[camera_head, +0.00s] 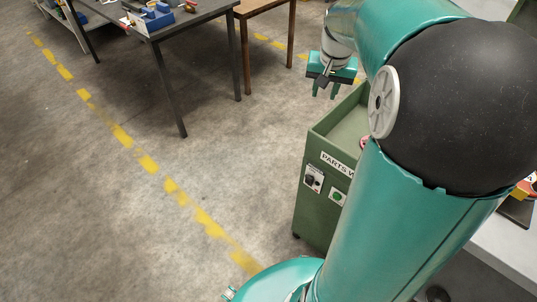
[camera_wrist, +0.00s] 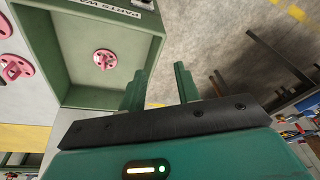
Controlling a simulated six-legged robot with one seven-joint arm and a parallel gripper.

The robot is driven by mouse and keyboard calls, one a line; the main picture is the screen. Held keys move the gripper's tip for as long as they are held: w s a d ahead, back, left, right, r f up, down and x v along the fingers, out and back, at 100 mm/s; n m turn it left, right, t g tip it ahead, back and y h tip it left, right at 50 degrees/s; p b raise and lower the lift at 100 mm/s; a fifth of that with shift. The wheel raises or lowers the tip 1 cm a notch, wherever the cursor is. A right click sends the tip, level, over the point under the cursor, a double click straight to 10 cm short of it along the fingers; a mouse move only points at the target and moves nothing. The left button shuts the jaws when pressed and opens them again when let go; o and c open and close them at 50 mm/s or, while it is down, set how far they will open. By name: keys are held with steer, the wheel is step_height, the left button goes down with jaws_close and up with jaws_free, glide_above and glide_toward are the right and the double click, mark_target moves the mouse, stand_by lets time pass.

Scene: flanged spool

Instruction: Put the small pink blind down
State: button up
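A small pink disc (camera_wrist: 105,59) with a raised cross-shaped middle, which looks like the blind, lies on the floor of the green parts washer basin (camera_wrist: 68,45) in the wrist view. In the head view a bit of pink (camera_head: 363,142) shows inside the washer (camera_head: 318,200), mostly hidden by my arm. My gripper (camera_head: 324,92) is above and beyond the washer's far end in the head view. In the wrist view my gripper (camera_wrist: 161,70) has its two fingers apart with nothing between them, to the right of the disc and not touching it.
Another pink round part (camera_wrist: 14,68) sits on a pale surface left of the basin, with more pink at the picture's edge. A dark workbench (camera_head: 165,28) with blue items and a wooden-legged table stand at the back. The floor with yellow dashes (camera_head: 122,136) is clear.

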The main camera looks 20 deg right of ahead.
steer(key=s+a+r+n+t, duration=0.1)
steer(key=s+a+n, duration=0.2)
steer(key=s+a, duration=0.5)
steer(key=s+a+r+n+t+y, duration=0.1)
steer(key=s+a+n, duration=0.3)
steer(key=s+a, duration=0.4)
steer(key=a+t, duration=0.1)
steer(key=a, duration=0.6)
steer(key=shift+a+r, duration=0.15)
steer(key=shift+r, duration=0.2)
steer(key=shift+s+a, duration=0.1)
